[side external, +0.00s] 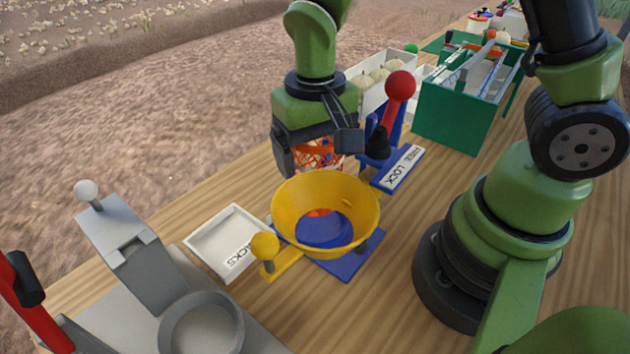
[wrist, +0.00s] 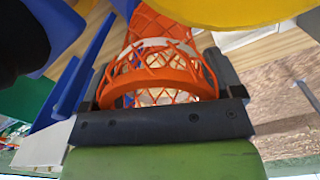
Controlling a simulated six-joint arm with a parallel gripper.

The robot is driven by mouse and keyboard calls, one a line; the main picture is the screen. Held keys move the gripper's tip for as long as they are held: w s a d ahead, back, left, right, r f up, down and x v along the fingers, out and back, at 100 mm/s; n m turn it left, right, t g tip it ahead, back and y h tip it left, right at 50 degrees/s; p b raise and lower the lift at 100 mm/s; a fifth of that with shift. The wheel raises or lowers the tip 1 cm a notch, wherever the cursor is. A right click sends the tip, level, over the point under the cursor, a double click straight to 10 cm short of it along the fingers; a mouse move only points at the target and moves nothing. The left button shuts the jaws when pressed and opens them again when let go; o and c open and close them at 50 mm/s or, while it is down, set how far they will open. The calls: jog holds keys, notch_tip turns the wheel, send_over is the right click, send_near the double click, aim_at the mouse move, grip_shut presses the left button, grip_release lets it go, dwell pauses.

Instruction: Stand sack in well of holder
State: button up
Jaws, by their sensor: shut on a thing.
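The sack is an orange mesh net with a solid orange rim (wrist: 160,76). In the side external view the sack (side external: 318,153) hangs in my gripper (side external: 319,146), which is shut on it. The wrist view also shows my gripper (wrist: 164,85), with the rim between its fingers. A yellow funnel (side external: 287,228) on a blue base (side external: 345,268) stands just in front of the sack in the side external view. I cannot tell which part is the well.
A white tray marked SACKS (side external: 208,236) lies left of the funnel. A red-knobbed lever (side external: 398,95) and a FREE LOCK plate (side external: 401,168) stand close behind right. A grey fixture with a round cup (side external: 201,325) is at front left. A green bin (side external: 455,115) stands farther back.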

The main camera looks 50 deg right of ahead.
jog(key=shift+f, duration=2.95)
jog(key=shift+f, duration=0.1)
jog(key=o, duration=0.6)
jog(key=shift+w, duration=0.1)
notch_tip(320, 180, up, 12)
jog(key=shift+r, duration=0.15)
